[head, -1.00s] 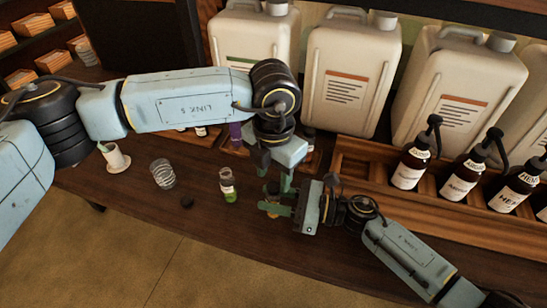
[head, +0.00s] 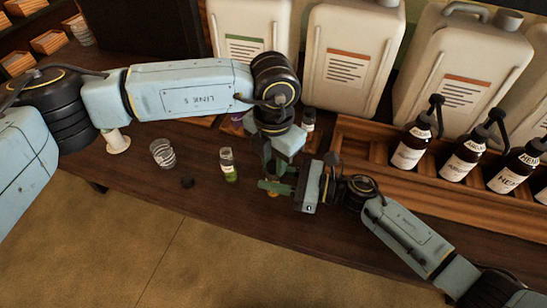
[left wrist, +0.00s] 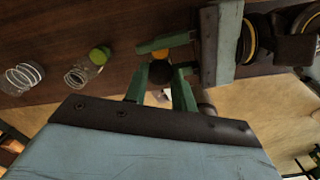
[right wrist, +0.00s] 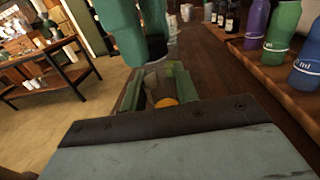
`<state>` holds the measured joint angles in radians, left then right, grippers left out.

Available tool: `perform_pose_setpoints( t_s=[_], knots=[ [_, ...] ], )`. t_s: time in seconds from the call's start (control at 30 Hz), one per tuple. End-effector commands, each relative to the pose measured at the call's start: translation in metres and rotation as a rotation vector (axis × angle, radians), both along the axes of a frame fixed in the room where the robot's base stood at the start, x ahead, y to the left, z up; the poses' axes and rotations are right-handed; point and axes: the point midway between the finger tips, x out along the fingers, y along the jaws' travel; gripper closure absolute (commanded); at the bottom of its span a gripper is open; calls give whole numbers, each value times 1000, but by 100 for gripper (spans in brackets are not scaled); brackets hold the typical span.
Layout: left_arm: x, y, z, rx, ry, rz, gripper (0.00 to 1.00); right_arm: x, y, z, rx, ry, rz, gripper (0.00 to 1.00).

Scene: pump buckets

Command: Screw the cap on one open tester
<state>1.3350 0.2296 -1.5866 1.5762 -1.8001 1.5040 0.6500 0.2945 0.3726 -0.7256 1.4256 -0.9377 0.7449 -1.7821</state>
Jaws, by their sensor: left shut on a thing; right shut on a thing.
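An open tester with orange liquid (right wrist: 165,102) is upright between the fingers of my right gripper (right wrist: 158,90), which is shut on it. The orange also shows in the left wrist view (left wrist: 160,53). My left gripper (left wrist: 161,85) is shut on a dark cap (left wrist: 160,72), directly above that tester. Its fingers hide the tester's mouth, so I cannot tell whether the cap touches the thread. A second tester with green liquid (head: 228,165) stands to the left on the table.
A ribbed clear glass (head: 162,153) and a white cup (head: 117,141) stand further left on the dark table (head: 215,212). A wooden rack (head: 400,188) with dark pump bottles is at the right. Large white canisters (head: 350,60) stand behind. The table's front edge is close.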

Motion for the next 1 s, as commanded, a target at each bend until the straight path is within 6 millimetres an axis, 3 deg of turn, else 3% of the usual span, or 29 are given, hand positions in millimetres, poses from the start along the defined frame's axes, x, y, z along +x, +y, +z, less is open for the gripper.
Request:
perform_pose_setpoints(
  t_s=[0.27,0.8,0.9,1.0],
  knots=[
    [0,0,0,1,-1,-100,100,0,0,0,0,0,0,100],
    [0,0,0,0,0,-1121,100,0,0,0,0,0,0,100],
    [1,0,-1,0,-1,-1272,100,0,0,0,0,0,0,100],
    [0,0,-1,-1,0,-1283,100,0,0,0,0,0,0,100]
  ],
)
